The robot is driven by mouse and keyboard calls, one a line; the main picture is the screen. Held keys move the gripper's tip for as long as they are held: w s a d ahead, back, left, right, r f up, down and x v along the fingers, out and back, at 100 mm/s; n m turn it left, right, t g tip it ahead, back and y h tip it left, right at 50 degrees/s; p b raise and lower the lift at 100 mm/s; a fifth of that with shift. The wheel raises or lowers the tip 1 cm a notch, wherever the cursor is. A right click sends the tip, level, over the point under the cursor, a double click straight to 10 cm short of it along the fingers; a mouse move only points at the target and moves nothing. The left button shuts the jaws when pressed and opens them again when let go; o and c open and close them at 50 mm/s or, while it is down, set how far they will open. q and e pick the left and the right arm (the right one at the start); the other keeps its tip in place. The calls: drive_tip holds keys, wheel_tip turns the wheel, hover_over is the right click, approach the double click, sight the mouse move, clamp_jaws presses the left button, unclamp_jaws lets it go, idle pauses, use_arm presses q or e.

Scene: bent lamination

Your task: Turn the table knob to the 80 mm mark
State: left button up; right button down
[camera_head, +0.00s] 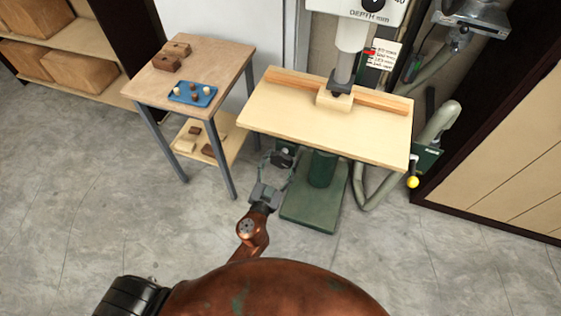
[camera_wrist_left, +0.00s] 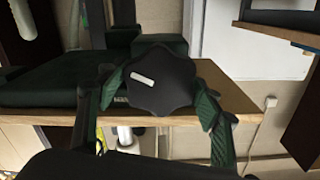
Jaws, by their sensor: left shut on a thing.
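The table knob (camera_wrist_left: 162,80) is a black lobed knob with a white pointer line, seen close up in the left wrist view. My left gripper (camera_wrist_left: 163,95) is around the knob, with a green-padded finger on each side, shut on it. In the head view, my left gripper (camera_head: 277,168) reaches up to just below the front edge of the drill press table (camera_head: 290,128), where the knob is mostly hidden. A small part of a mark plate shows behind the knob in the wrist view, but its figures cannot be read. My right gripper is not in view.
A wooden block (camera_head: 336,98) sits on the press table against a fence (camera_head: 380,99). A yellow-ended crank (camera_head: 412,182) hangs at the table's right. A side table (camera_head: 219,58) with a blue tray (camera_head: 207,101) stands at left. The floor in front is clear.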

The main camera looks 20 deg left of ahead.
use_arm(q)
drive_tip(key=shift+m, duration=0.3)
drive_tip(key=o, duration=1.1)
drive_tip(key=shift+s+a, duration=0.2)
drive_tip(key=shift+s, duration=5.8)
